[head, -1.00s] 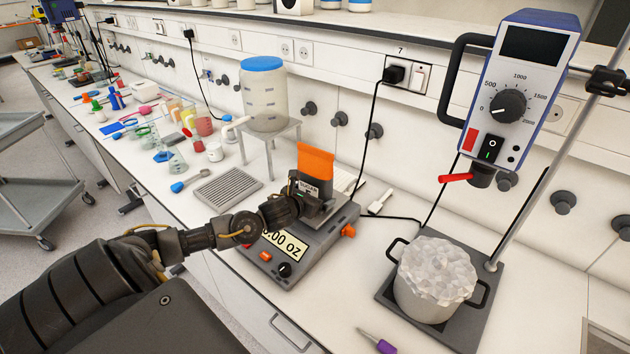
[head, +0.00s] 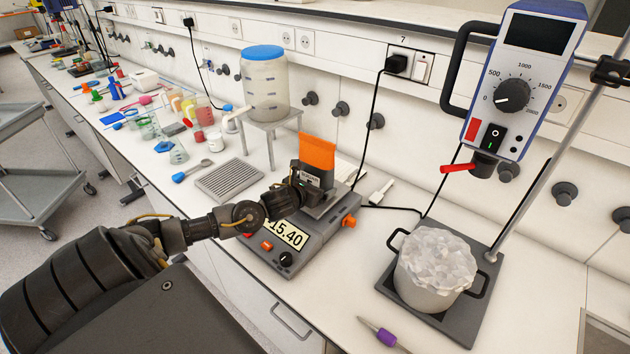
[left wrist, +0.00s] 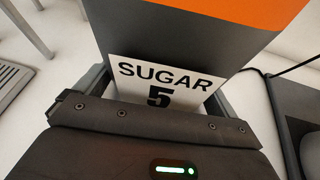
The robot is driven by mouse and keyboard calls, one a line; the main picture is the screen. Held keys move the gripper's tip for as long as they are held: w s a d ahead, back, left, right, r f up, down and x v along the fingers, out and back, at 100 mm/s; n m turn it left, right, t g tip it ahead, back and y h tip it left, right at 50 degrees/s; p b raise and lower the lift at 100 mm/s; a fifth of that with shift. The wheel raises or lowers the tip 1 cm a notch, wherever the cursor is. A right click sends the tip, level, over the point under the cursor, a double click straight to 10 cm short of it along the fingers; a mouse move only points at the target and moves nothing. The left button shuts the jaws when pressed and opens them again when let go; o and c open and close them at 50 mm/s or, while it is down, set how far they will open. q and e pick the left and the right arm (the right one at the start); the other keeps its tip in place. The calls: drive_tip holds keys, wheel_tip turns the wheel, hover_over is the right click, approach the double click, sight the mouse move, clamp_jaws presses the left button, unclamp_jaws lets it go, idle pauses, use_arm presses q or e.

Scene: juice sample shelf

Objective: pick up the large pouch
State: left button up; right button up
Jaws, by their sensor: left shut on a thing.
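The large pouch (head: 317,157) is dark grey with an orange top and stands upright at the scale in the head view. In the left wrist view the pouch (left wrist: 200,45) fills the space ahead, and its white label reads "SUGAR 5". My left gripper (head: 308,190) is shut on the pouch's lower part. The scale (head: 300,240) is grey, and its display reads about 15.40. Whether the pouch's bottom touches the scale is hidden by my gripper. My right gripper does not show.
A tank with a blue lid (head: 265,85) stands on a metal stand behind the scale. A grey ribbed rack (head: 229,179) lies left of it. A pot of ice (head: 436,268) sits on a dark plate at right. Black cables run behind the scale. The bench front is mostly clear.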

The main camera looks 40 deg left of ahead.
use_arm(q)
drive_tip(key=shift+r, duration=0.25)
drive_tip(key=shift+w+r, duration=0.1)
drive_tip(key=shift+r, duration=0.55)
drive_tip(key=s+r, duration=0.1)
drive_tip(key=r, duration=0.1)
drive_tip(key=s+r+b, duration=0.1)
drive_tip(key=s+r, duration=0.2)
drive_tip(key=r, duration=0.2)
drive_tip(key=shift+s, duration=0.4)
drive_tip(key=b, duration=0.4)
approach(310, 166)
drive_tip(key=shift+a+v, duration=0.3)
drive_tip(key=shift+v, duration=1.35)
drive_tip(key=shift+s+a+r, duration=0.4)
drive_tip(key=shift+f, duration=0.1)
